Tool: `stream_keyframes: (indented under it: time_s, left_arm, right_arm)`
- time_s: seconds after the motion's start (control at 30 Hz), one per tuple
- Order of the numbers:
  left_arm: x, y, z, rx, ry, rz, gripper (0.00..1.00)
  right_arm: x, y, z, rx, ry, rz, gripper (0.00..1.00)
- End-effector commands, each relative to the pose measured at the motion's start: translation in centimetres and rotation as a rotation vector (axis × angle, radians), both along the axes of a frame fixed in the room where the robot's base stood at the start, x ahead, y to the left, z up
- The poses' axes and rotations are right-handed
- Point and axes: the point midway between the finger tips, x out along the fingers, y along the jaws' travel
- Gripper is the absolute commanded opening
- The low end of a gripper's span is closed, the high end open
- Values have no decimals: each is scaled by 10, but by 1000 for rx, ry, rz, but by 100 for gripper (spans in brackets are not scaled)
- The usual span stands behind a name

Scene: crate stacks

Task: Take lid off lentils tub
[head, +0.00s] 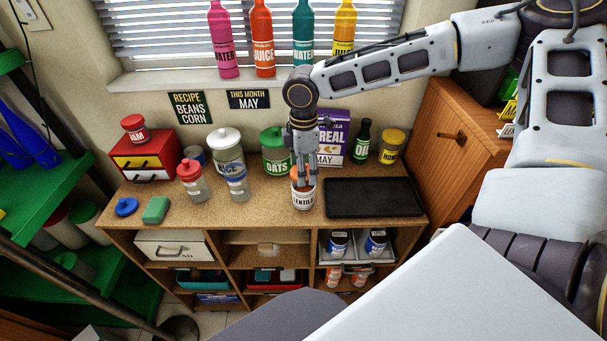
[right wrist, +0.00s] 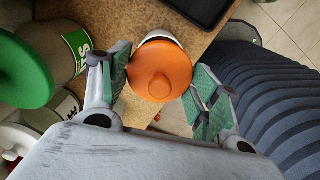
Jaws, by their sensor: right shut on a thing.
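The lentils tub (head: 303,198) is white with a LENTILS label and stands on the wooden counter near its front edge, left of the black tray. My right gripper (head: 303,176) points down from above and is shut on the lid. In the right wrist view the round orange lid (right wrist: 160,70) sits between the two green-padded fingers, with a bit of the white tub (right wrist: 163,36) showing behind it. My left gripper is not in view.
A green-lidded oats tub (head: 276,163) and a purple cereal box (head: 333,135) stand behind the lentils tub. The black tray (head: 373,198) lies to the right. A green block (head: 156,210) and blue lid (head: 126,207) lie at the left. Bare counter shows left of the tub.

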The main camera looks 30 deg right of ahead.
Motion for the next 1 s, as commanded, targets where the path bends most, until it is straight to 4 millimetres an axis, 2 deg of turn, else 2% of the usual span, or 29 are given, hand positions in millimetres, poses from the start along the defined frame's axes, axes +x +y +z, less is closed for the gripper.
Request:
stream_keyframes:
  time_s: [0.2,0.43,0.67,1.0]
  left_arm:
    - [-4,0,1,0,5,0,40]
    - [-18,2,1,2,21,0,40]
    - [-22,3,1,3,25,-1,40]
    - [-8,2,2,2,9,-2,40]
  right_arm:
    - [1,0,32,0,-3,0,50]
    - [0,0,56,0,-2,0,50]
    - [0,0,62,1,0,1,50]
    - [0,0,62,0,0,1,50]
